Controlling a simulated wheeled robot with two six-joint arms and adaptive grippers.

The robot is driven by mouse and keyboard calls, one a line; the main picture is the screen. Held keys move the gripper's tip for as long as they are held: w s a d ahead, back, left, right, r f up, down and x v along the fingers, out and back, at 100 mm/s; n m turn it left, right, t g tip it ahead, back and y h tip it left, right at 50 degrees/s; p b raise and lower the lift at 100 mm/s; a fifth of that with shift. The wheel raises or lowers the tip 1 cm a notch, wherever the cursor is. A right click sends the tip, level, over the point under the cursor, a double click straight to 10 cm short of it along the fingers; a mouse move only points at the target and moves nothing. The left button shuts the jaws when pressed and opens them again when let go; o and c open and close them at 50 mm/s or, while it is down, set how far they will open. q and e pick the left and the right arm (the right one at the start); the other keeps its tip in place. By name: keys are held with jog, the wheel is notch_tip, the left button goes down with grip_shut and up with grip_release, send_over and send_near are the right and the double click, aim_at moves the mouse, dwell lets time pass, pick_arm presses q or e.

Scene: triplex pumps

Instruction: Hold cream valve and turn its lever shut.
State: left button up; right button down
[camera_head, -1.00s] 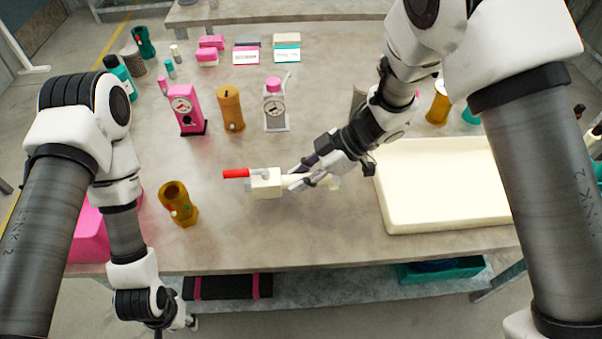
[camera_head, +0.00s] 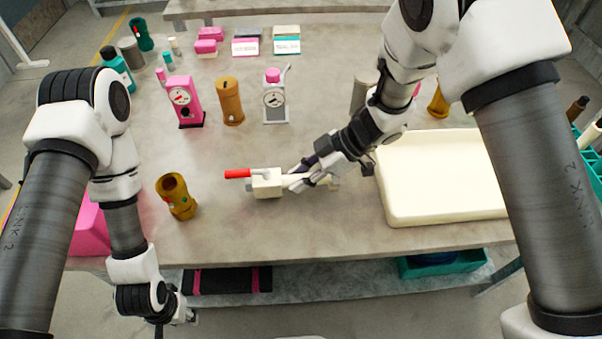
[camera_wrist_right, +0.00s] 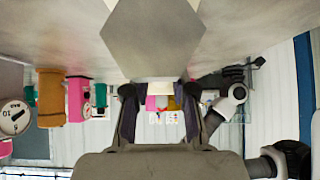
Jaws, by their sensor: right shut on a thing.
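The cream valve (camera_head: 267,185) is in the middle of the table in the head view, with its block body to the left and a pale stem running right. Its red lever (camera_head: 237,173) points left, roughly in line with the body. My right gripper (camera_head: 312,180) is shut on the stem of the valve, right of the body. In the right wrist view, a small cream part of the valve (camera_wrist_right: 160,88) shows between the fingertips. My left gripper is low at the left, by the table's front edge, mostly cut off or hidden; its jaws cannot be made out.
A cream tray (camera_head: 440,212) lies right of the valve. A brown-gold fitting (camera_head: 177,197) stands to its left. A pink gauge unit (camera_head: 184,103), an orange cylinder (camera_head: 229,102) and a grey gauge unit (camera_head: 275,104) stand behind. Bare table surrounds the valve.

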pick_arm(q)
jog(key=shift+f+b, duration=0.3)
jog(key=shift+f, duration=0.05)
dwell(0.3)
jog(key=shift+o, duration=0.3)
dwell(1.0)
notch_tip(320, 180, up, 34)
jog(key=r+n+g+h, duration=0.15)
jog(key=n+h, duration=0.35)
jog(key=n, duration=1.3)
send_over(228, 171)
jog(key=w+a, duration=0.2)
jog(key=a, duration=0.3)
jog(key=f, duration=0.1)
jog(key=shift+n+g, duration=0.25)
jog(key=shift+n, duration=0.05)
jog(key=x, duration=1.2)
jog(key=shift+w, duration=0.15)
grip_shut()
